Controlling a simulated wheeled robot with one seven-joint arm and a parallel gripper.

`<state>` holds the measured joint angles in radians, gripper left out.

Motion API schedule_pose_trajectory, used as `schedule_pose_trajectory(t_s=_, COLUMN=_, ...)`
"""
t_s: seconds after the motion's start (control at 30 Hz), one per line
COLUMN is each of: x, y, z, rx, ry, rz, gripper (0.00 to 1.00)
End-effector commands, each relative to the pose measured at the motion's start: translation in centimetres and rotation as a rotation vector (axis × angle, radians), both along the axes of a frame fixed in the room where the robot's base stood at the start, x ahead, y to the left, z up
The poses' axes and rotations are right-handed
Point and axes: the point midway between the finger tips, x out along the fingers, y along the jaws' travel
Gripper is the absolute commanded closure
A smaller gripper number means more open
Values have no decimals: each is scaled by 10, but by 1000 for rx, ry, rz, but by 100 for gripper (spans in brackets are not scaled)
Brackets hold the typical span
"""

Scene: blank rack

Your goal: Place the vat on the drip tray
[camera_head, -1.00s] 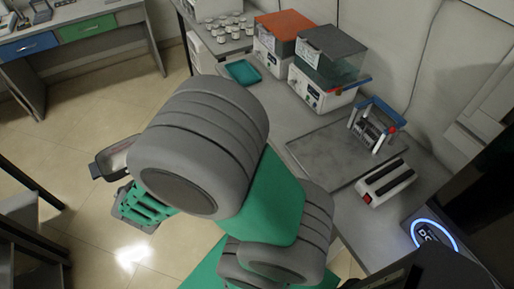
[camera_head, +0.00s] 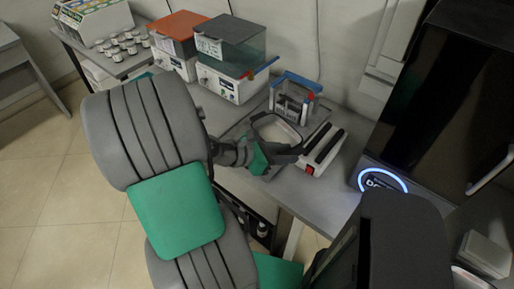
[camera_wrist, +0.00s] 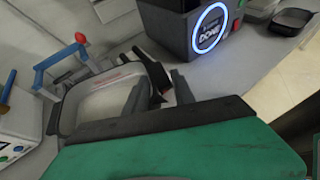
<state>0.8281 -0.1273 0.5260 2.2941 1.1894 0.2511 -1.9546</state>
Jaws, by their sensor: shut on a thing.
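The vat (camera_head: 280,129) is a shallow, pale-bottomed container with a dark rim. In the head view it is in front of the blue-handled rack; it also shows in the wrist view (camera_wrist: 100,98). My gripper (camera_head: 288,153) is shut on the vat's near right side, with its fingers (camera_wrist: 160,97) at that edge in the wrist view. The drip tray (camera_head: 236,131) is a flat grey plate on the bench, mostly hidden by the vat and my arm. The vat is over it; I cannot tell whether they touch.
The blue-handled rack (camera_head: 296,84) stands right behind the vat. A white device with dark bars (camera_head: 325,150) is close on the right. Two lidded machines (camera_head: 230,80) stand at the back left. A dark machine with a glowing blue ring (camera_head: 382,181) is at the right.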

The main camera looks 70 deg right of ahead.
Motion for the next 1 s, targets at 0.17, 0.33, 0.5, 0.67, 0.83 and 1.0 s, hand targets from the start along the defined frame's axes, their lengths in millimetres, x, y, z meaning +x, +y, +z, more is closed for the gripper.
schedule_pose_trajectory(t_s=0.17, x=-24, y=7, z=-3, rx=-3, ry=-1, rz=-102, gripper=100)
schedule_pose_trajectory(t_s=0.33, x=7, y=-15, z=-21, rx=0, ry=1, rz=-100, gripper=100)
schedule_pose_trajectory(t_s=0.5, x=47, y=-44, z=-42, rx=0, ry=1, rz=-100, gripper=100)
schedule_pose_trajectory(t_s=0.67, x=71, y=-61, z=-78, rx=1, ry=2, rz=-100, gripper=100)
schedule_pose_trajectory(t_s=0.83, x=84, y=-71, z=-97, rx=-1, ry=0, rz=-100, gripper=100)
schedule_pose_trajectory(t_s=1.0, x=86, y=-73, z=-123, rx=0, ry=2, rz=-99, gripper=100)
